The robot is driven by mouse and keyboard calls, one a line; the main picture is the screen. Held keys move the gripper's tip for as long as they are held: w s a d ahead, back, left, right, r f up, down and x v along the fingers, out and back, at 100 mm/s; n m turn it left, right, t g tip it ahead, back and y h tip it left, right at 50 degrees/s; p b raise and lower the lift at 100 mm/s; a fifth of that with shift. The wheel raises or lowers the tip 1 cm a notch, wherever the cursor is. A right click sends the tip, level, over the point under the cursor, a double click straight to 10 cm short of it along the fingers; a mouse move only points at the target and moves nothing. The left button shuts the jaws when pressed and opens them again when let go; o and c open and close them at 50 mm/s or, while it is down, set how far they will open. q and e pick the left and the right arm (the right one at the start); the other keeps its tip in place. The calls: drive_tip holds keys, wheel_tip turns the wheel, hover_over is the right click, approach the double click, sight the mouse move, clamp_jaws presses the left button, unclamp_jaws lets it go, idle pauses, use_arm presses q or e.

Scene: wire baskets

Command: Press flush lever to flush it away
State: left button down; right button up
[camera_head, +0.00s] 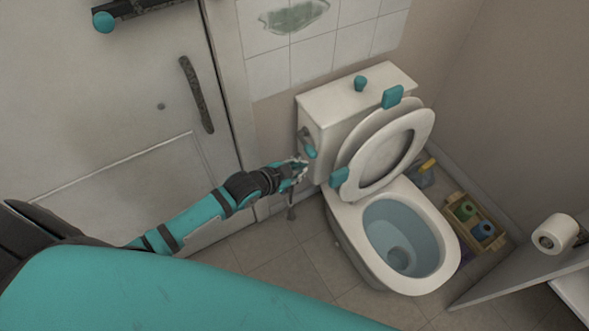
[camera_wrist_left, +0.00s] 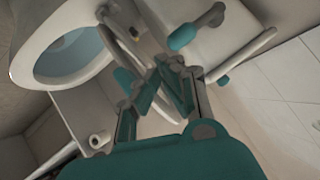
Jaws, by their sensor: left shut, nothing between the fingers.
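The toilet has a white tank (camera_head: 340,105), a raised lid and seat (camera_head: 392,150), and an open bowl (camera_head: 402,240) with water in it. The flush lever (camera_head: 308,146), grey with a teal end, sits on the left side of the tank. It also shows in the left wrist view as a teal-tipped lever (camera_wrist_left: 186,34) just beyond the fingers. My left gripper (camera_head: 300,168) is shut and empty, a little below the lever; the wrist view (camera_wrist_left: 172,85) shows its fingertips close together and apart from the lever. My right gripper is out of view.
A wooden crate (camera_head: 450,217) with coloured rolls stands right of the bowl. A paper roll (camera_head: 556,233) is mounted at the right. A door (camera_head: 110,110) with a dark handle (camera_head: 197,95) is on the left.

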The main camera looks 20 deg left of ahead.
use_arm(q)
drive_tip(key=v, duration=0.2)
drive_tip(key=shift+s+d+r, duration=0.1)
drive_tip(key=shift+s+r, duration=0.05)
drive_tip(key=shift+s, duration=0.15)
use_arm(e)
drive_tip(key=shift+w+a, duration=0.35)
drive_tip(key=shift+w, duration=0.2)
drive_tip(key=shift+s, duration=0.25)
